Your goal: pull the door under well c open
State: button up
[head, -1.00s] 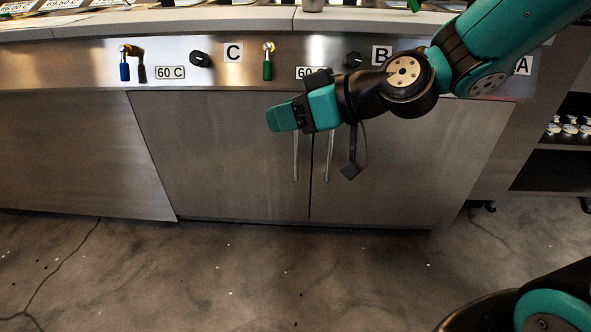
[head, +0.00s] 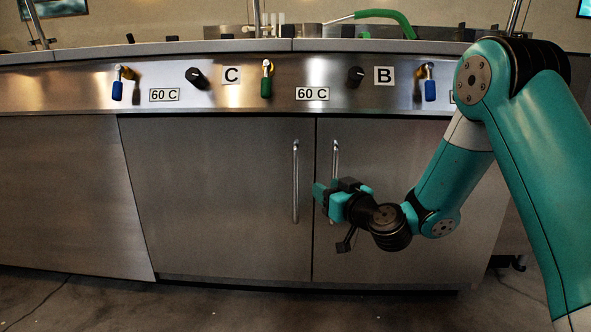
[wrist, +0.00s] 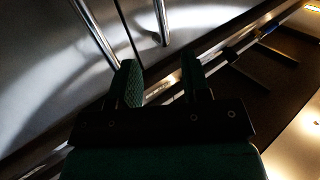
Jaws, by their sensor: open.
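The left grey door (head: 215,195) sits under the panel marked C (head: 231,75) and looks shut. Its vertical bar handle (head: 296,180) is near its right edge. My gripper (head: 320,192) is open and empty, just right of that handle in the head view, overlapping the lower part of the right door's handle (head: 336,155). In the wrist view the fingers (wrist: 160,78) are apart, with nothing visible between them. Two metal bars show ahead, the left one (wrist: 92,30) ending close to the left finger. The exact gap to the handles is unclear.
The right door (head: 410,165) under B is also shut. Knobs and coloured valve levers line the steel panel (head: 210,98) above. A plain panel (head: 60,195) adjoins on the left. Floor (head: 90,300) shows along the front.

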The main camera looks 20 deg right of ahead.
aim_at(297, 171)
jog(key=p+x, duration=0.2)
jog(key=x, duration=1.2)
jog(key=shift+w, duration=0.25)
jog(key=shift+a, duration=0.1)
grip_shut()
